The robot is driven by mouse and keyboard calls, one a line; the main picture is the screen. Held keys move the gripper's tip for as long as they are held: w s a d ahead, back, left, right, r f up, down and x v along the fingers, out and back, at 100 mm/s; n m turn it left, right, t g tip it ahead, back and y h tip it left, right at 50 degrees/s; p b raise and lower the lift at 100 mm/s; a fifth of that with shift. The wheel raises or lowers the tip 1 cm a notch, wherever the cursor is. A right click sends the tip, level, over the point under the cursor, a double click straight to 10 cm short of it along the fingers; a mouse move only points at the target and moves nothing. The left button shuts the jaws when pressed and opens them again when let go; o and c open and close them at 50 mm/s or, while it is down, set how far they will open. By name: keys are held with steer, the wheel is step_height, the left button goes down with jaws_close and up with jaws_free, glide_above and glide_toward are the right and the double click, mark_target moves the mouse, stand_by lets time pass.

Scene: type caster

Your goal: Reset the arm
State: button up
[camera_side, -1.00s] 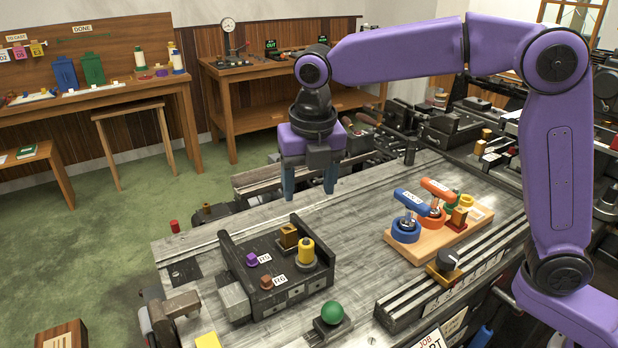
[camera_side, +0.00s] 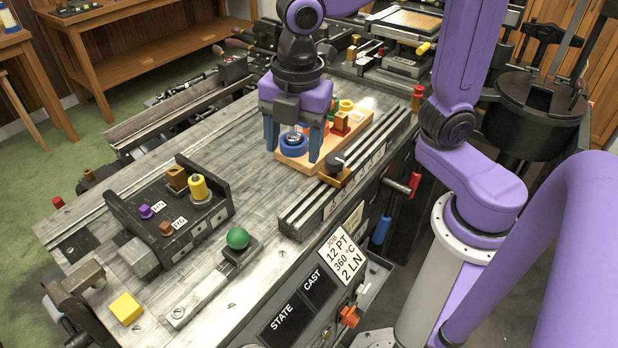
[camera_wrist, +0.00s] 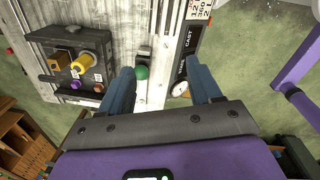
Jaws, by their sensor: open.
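My gripper (camera_side: 293,152) is purple and black with two blue fingers, spread apart and empty. It points down over the machine's grey table (camera_side: 110,240). In the side view it overlaps a wooden board (camera_side: 285,163) carrying a blue ring (camera_side: 294,148) and other coloured parts. The ring shows between the fingers, but that board is not seen in the wrist view.
A dark block (camera_side: 165,228) with yellow, brass and purple parts stands on the table. A lever with the green ball knob (camera_side: 237,238) lies nearby. Rails (camera_side: 300,217) run along the front edge. A yellow block (camera_side: 126,307) sits at the near corner. A dark pot (camera_side: 530,105) stands right.

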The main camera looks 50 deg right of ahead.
steer(key=s+d+f+m, duration=0.5)
steer(key=s+d+m, duration=0.4)
steer(key=s, duration=0.4)
steer(key=shift+s+d+g, duration=0.15)
steer(key=shift+d+g, duration=0.15)
steer(key=shift+d, duration=0.35)
